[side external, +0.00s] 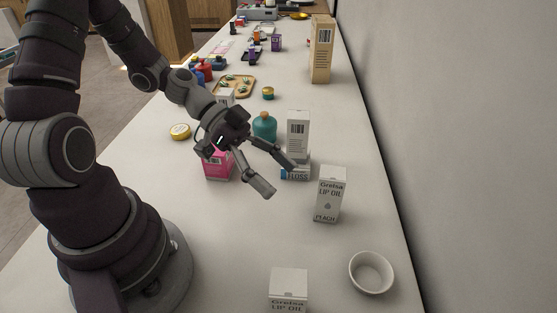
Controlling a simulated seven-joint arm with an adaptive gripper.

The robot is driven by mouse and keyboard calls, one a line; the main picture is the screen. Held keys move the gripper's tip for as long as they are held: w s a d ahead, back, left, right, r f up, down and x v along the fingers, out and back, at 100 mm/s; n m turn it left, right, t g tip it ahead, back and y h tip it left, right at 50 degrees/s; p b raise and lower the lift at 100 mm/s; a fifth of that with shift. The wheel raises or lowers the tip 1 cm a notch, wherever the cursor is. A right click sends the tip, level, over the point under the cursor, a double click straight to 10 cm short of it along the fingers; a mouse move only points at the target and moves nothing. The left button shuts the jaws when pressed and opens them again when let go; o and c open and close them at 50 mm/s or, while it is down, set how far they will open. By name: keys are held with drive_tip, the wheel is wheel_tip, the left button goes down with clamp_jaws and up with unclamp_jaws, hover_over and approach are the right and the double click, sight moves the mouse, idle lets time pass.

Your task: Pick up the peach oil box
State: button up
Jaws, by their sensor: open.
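The peach oil box (330,195) is a small white upright carton reading "Gretsa LIP OIL" and "PEACH". It stands on the white counter (230,265), right of the middle in the side external view. My gripper (279,179) is open and empty, above the counter to the left of the peach box and apart from it. Its fingers point toward the lower right. One finger overlaps the lower part of a white box marked "FLOSS" in the picture; I cannot tell whether they touch.
The white floss box (298,135) stands just behind the peach box. Another Gretsa lip oil box (288,288) is at the front, with a white bowl (371,272) to its right. A pink box (218,166) and teal bottle (264,127) stand behind my gripper. A wall borders the counter's right.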

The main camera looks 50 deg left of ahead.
drive_tip(key=w+a+r+n+t+h, duration=0.1)
drive_tip(key=w+a+r+t+h, duration=0.1)
drive_tip(key=w+r+t, duration=0.35)
drive_tip(key=t, duration=0.2)
approach(333, 173)
drive_tip(key=shift+w+d+f+h, duration=0.15)
drive_tip(key=shift+w+d+f, duration=0.1)
drive_tip(key=shift+w+d, duration=0.3)
drive_tip(key=shift+w+d+f+h, duration=0.15)
drive_tip(key=shift+w+d+f, duration=0.15)
drive_tip(key=shift+w+d, duration=0.2)
drive_tip(key=x, duration=0.7)
drive_tip(key=c, duration=1.2)
drive_tip(key=shift+r, duration=0.1)
drive_tip(key=shift+c, duration=0.2)
